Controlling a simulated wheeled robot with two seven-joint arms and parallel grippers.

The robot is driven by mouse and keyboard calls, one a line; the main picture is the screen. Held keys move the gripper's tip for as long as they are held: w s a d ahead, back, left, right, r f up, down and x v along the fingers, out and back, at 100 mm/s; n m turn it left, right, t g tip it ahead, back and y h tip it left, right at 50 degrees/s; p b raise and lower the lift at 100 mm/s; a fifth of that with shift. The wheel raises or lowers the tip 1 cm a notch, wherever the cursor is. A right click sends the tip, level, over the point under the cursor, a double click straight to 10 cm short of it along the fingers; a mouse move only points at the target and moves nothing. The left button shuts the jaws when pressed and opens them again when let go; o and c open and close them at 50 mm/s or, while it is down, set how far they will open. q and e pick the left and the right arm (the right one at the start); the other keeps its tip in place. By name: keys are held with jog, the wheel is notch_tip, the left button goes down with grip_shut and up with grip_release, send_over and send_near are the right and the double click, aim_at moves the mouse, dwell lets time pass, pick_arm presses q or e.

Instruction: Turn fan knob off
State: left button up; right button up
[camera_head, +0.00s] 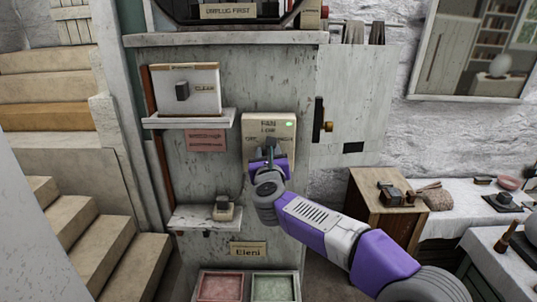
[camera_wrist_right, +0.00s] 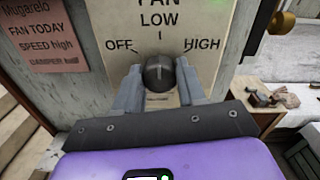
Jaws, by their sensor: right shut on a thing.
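The cream fan panel (camera_head: 254,127) is on the grey wooden cabinet, with a lit green light at its upper right. Its round dark knob (camera_wrist_right: 159,72) shows in the right wrist view below the words OFF at left, LOW at top and HIGH at right. A pale line on the knob points up, towards LOW. My right gripper (camera_wrist_right: 160,85) is shut on the knob, one finger on each side. In the head view my right gripper (camera_head: 269,158) covers most of the knob. My left gripper is in neither view.
A shelf (camera_head: 190,119) with a switch box (camera_head: 186,90) is left of the panel. A pink note (camera_head: 206,140) is below it. A black latch (camera_head: 318,120) stands out at right. A lower shelf (camera_head: 203,217) holds a small device (camera_head: 223,208).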

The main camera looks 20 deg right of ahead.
jog(key=n+p, duration=0.4)
jog(key=n, duration=0.7)
jog(key=shift+a+n+p, duration=0.1)
jog(key=shift+n+p, duration=0.3)
dwell(0.4)
jog(key=o, duration=1.1)
jog(key=shift+c, duration=0.2)
jog(key=b+v, duration=0.1)
jog(key=v, duration=0.6)
jog(key=shift+s, duration=0.25)
jog(key=shift+a+r, duration=0.1)
